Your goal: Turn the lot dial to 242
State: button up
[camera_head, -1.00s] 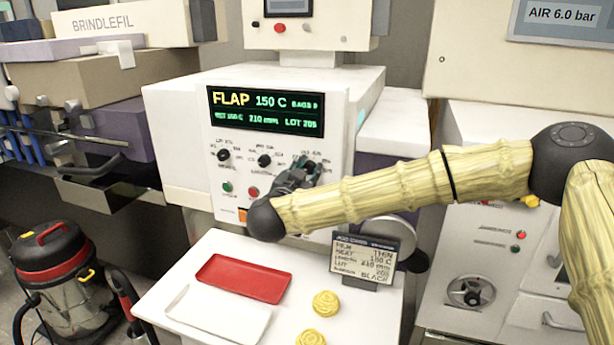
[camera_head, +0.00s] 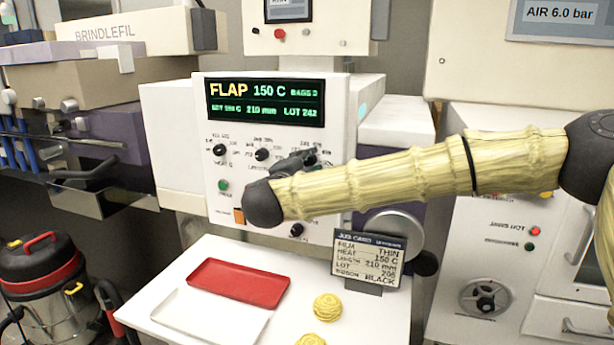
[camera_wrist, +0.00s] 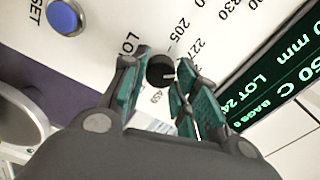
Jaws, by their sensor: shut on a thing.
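The lot dial (camera_wrist: 160,70) is a small black knob with a white pointer mark, on the white panel of the sealing machine. In the head view my gripper (camera_head: 302,160) is at the panel, and my arm and wrist hide most of the dial. The display (camera_head: 265,102) reads FLAP, 150 C, 210 mm and LOT 242.
Two other black knobs (camera_head: 220,150) and (camera_head: 262,154) sit left of my gripper. A green button (camera_head: 223,185) is below them. A job card (camera_head: 366,260) stands on the white table, with a red tray (camera_head: 238,284), a white tray (camera_head: 205,318) and yellow round pieces (camera_head: 327,307).

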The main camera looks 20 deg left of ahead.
jog(key=shift+f+m+b, duration=0.15)
jog(key=shift+m+b, duration=1.3)
jog(key=shift+m, duration=0.15)
jog(key=o, duration=1)
jog(key=shift+s, duration=0.1)
jog(key=s, duration=1.1)
jog(key=shift+s+a, duration=0.2)
jog(key=shift+s, duration=0.2)
